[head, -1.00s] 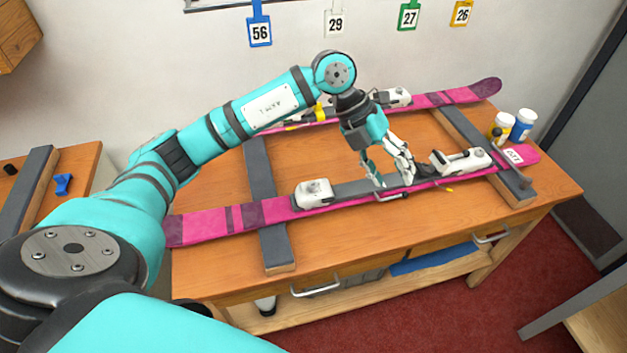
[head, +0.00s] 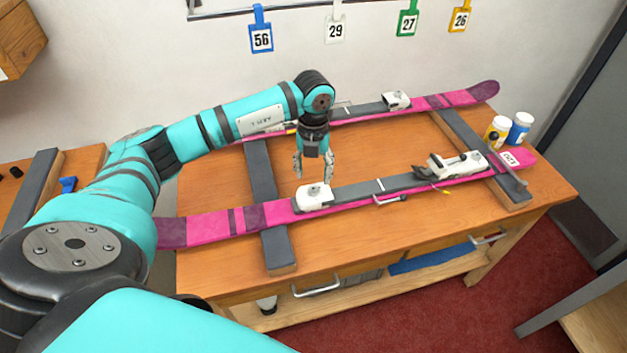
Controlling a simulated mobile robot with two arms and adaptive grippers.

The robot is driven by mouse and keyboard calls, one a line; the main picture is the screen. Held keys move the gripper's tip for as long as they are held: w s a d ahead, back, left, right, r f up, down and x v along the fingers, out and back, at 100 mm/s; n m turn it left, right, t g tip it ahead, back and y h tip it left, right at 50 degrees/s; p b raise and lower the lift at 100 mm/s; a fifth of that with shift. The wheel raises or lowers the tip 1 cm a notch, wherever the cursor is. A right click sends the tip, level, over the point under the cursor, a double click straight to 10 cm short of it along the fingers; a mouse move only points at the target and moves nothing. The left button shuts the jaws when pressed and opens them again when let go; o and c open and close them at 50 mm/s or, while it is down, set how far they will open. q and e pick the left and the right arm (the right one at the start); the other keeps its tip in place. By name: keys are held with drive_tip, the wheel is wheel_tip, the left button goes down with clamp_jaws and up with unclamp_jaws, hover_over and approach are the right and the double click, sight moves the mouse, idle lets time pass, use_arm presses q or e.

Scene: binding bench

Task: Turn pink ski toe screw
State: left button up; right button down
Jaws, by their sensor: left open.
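The near pink ski (head: 220,225) lies across two dark padded rests on the wooden bench. Its white toe piece (head: 314,197) sits left of the grey binding plate, and its white heel piece (head: 457,163) sits to the right. The toe screw itself is too small to make out. My left gripper (head: 313,174) points down, open and empty, just above and behind the toe piece. I cannot tell whether it touches it. A second pink ski (head: 440,101) lies farther back with its own white binding pieces. My right gripper is not in view.
The dark rests (head: 279,249) run front to back under the skis. A yellow-labelled bottle (head: 497,131) and a blue bottle (head: 521,128) stand at the bench's right end. Bare wood (head: 385,148) lies between the skis.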

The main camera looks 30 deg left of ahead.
sight(314, 188)
use_arm(q)
drive_tip(key=shift+f+p, duration=0.5)
drive_tip(key=shift+f, duration=2.3)
clamp_jaws()
